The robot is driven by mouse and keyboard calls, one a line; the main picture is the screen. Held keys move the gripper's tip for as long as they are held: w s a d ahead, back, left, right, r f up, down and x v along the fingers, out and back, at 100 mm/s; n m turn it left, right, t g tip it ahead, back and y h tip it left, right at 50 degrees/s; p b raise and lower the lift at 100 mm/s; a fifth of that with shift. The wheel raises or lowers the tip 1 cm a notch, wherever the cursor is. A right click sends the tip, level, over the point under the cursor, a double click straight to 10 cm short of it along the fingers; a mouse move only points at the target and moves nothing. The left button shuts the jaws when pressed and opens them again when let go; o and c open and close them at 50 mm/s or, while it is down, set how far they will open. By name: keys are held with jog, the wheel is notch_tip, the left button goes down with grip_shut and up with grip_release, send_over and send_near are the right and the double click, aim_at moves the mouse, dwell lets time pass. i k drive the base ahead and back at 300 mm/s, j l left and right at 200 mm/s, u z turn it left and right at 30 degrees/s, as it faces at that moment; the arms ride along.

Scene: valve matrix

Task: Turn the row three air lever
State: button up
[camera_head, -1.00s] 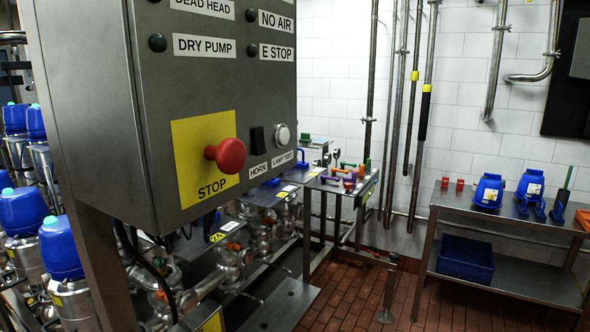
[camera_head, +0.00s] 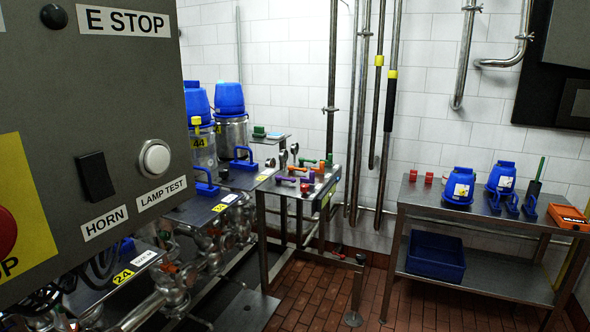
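My gripper is not in view. I cannot tell which part is the row three air lever; no label that reads so is legible. Small purple (camera_head: 286,179), orange (camera_head: 305,187) and green (camera_head: 308,160) handles lie on a metal side table in the middle of the view. To the left, a valve and pipe assembly (camera_head: 211,247) runs low behind the control panel, with yellow number tags, one reading 24 (camera_head: 123,276). The panel hides part of the assembly.
The grey control panel (camera_head: 100,130) stands very close at left, with a red stop button (camera_head: 5,232) cut by the edge. The small table (camera_head: 328,186) and a steel bench (camera_head: 420,205) with blue containers stand beyond. Brick-red floor (camera_head: 320,290) is open between them.

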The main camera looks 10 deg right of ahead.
aim_at(290, 168)
jog(key=i+l, duration=0.15)
jog(key=l, duration=0.2)
jog(key=i+l, duration=0.1)
jog(key=l, duration=0.25)
jog(key=i+l, duration=0.15)
jog(key=l, duration=0.2)
jog(key=i+l, duration=0.15)
jog(key=i, duration=0.3)
jog(key=i+l+u, duration=0.1)
jog(key=i, duration=0.4)
jog(key=i+l, duration=0.15)
jog(key=i, duration=0.3)
jog(key=i+j+u, duration=0.1)
jog(key=i+j, duration=0.8)
jog(key=i, duration=0.15)
